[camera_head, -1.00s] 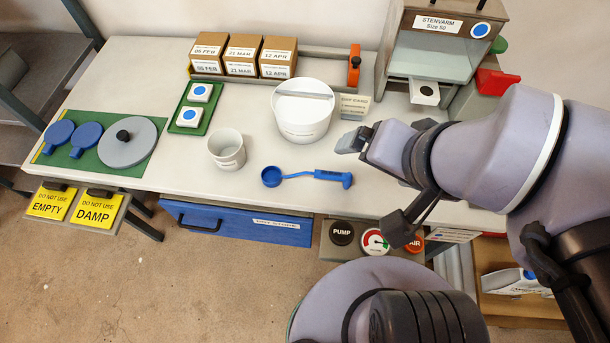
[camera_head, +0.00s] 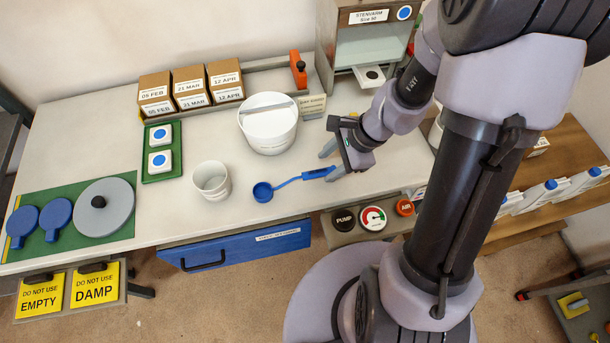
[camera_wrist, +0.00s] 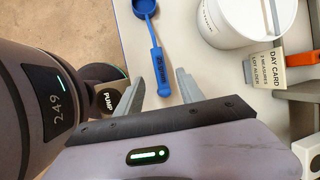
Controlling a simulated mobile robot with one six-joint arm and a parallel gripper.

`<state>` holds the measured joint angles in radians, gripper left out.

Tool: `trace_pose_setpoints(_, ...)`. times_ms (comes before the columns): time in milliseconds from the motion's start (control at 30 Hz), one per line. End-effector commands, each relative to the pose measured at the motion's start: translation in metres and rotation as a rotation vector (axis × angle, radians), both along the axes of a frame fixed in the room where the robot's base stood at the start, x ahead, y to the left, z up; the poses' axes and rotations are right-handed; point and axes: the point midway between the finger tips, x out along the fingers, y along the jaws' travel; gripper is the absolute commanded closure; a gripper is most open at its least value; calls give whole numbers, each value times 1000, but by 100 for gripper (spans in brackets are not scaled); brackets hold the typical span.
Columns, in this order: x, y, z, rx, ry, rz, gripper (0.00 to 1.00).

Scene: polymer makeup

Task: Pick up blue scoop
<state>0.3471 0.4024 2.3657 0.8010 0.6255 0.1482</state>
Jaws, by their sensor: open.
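The blue scoop (camera_head: 290,183) lies on the white table, its round bowl to the left and its handle to the right. My gripper (camera_head: 332,161) is open at the handle end, with its fingers pointing left over the table. In the wrist view the scoop's handle (camera_wrist: 159,68) lies ahead of and between the two fingertips of my gripper (camera_wrist: 157,92), nearer the middle than either finger. I cannot tell how high the fingers are above the table. The scoop's bowl is partly cut off at the top of the wrist view.
A white cup (camera_head: 212,181) stands left of the scoop and a large white tub (camera_head: 268,133) behind it. A day card (camera_head: 312,104) stands beside the tub. A dispenser (camera_head: 372,52) is at the back right. Table is clear around the scoop; its front edge is close.

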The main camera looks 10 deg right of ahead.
Motion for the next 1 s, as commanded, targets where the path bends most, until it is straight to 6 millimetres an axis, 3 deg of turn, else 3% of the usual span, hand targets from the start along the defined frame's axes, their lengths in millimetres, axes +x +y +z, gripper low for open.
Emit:
trace_pose_setpoints(333,11,19,-56,1,1,2,55)
trace_pose_setpoints(600,13,22,-58,-1,-1,2,55)
trace_pose_setpoints(633,13,22,-58,0,-1,2,57)
trace_pose_setpoints(867,13,22,-58,0,-1,2,100)
trace_pose_setpoints(1000,13,22,-58,0,-1,2,100)
